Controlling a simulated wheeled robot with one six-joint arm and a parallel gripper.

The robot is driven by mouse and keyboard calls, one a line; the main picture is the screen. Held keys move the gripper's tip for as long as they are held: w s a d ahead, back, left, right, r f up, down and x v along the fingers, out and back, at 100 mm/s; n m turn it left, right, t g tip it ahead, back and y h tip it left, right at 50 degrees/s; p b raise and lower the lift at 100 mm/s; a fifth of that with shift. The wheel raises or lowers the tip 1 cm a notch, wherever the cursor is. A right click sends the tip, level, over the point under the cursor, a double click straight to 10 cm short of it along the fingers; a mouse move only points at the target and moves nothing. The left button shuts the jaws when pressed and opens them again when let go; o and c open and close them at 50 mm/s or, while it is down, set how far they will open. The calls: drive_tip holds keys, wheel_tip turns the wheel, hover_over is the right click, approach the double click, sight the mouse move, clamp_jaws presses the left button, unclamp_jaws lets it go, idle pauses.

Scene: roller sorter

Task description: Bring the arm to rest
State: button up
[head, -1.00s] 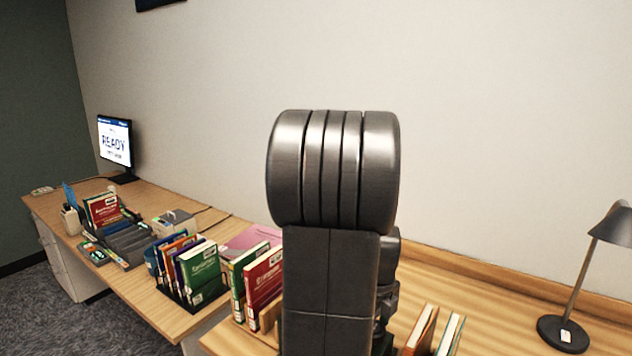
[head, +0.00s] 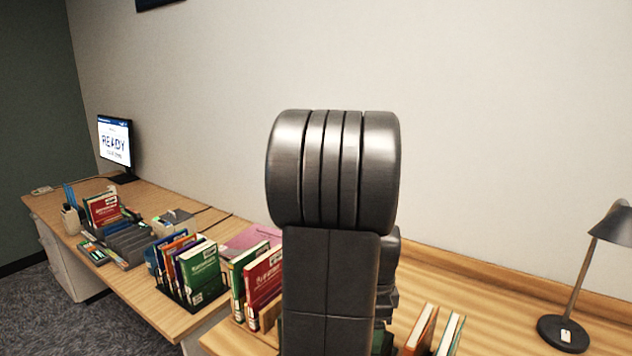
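My arm, dark grey and folded upright, fills the middle of the head view in front of the desk (head: 500,299). Its rounded joint is at the top and a flat link runs down from it to the lower edge. My gripper does not show; it is out of the picture or hidden behind the arm. Whether it holds anything cannot be seen.
Green and red books (head: 264,281) stand just left of my arm, and an orange book (head: 421,330) stands to its right. A lamp (head: 563,334) is at far right. The left desk bears a row of books (head: 200,270), a grey sorter (head: 128,242) and a monitor (head: 115,142).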

drive_tip(key=n, duration=0.6)
drive_tip(key=shift+n, duration=0.3)
drive_tip(key=shift+a, duration=0.15)
